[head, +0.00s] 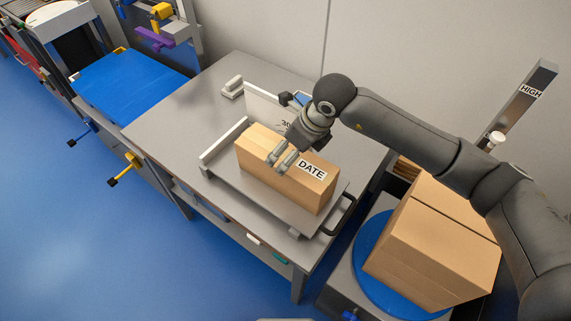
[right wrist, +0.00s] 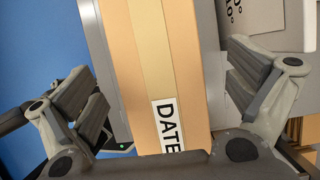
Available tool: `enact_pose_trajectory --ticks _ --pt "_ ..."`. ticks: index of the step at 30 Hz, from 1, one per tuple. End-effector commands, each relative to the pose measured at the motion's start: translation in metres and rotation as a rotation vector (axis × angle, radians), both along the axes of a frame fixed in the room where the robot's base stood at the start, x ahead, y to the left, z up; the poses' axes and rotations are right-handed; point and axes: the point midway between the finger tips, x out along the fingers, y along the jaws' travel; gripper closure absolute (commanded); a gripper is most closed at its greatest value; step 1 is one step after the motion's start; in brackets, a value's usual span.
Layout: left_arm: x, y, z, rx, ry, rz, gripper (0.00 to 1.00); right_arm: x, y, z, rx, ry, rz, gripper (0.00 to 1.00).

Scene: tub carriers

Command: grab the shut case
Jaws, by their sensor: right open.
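The shut case is a closed cardboard box (head: 277,184) with a tape strip along its top and a white DATE label. It lies in a grey metal tray (head: 268,205) on the table. My right gripper (head: 279,165) is open above the box, near its middle. In the right wrist view the box (right wrist: 160,60) runs between the two spread fingers of the gripper (right wrist: 165,95), with a gap on both sides. I cannot tell from these views whether the fingertips are below the top of the box. My left gripper is not in view.
A larger cardboard box (head: 432,250) stands on a blue round turntable (head: 372,272) at the right. A white printed panel (head: 262,105) stands behind the tray. The grey table (head: 190,110) is clear at its left. A blue surface (head: 125,85) lies beyond it.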

Motion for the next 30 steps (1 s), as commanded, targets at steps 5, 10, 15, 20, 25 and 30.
enact_pose_trajectory --ticks 5,10,15,20,25,30 --pt "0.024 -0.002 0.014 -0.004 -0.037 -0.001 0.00 0.003 0.011 -0.023 0.000 0.004 -0.001 0.00" --pt "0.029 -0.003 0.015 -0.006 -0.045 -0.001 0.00 0.006 0.013 -0.033 0.001 0.001 0.000 0.00" --pt "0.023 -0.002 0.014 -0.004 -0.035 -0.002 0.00 0.006 0.013 -0.033 0.001 0.001 0.000 0.00" --pt "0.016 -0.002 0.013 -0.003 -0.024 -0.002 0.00 0.006 0.013 -0.033 0.001 0.001 0.001 0.19" --pt "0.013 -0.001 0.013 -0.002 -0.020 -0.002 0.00 0.006 0.013 -0.033 0.001 0.001 0.001 0.41" --pt "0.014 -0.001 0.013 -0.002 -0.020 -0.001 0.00 0.005 0.013 -0.033 0.001 0.002 0.000 0.63"
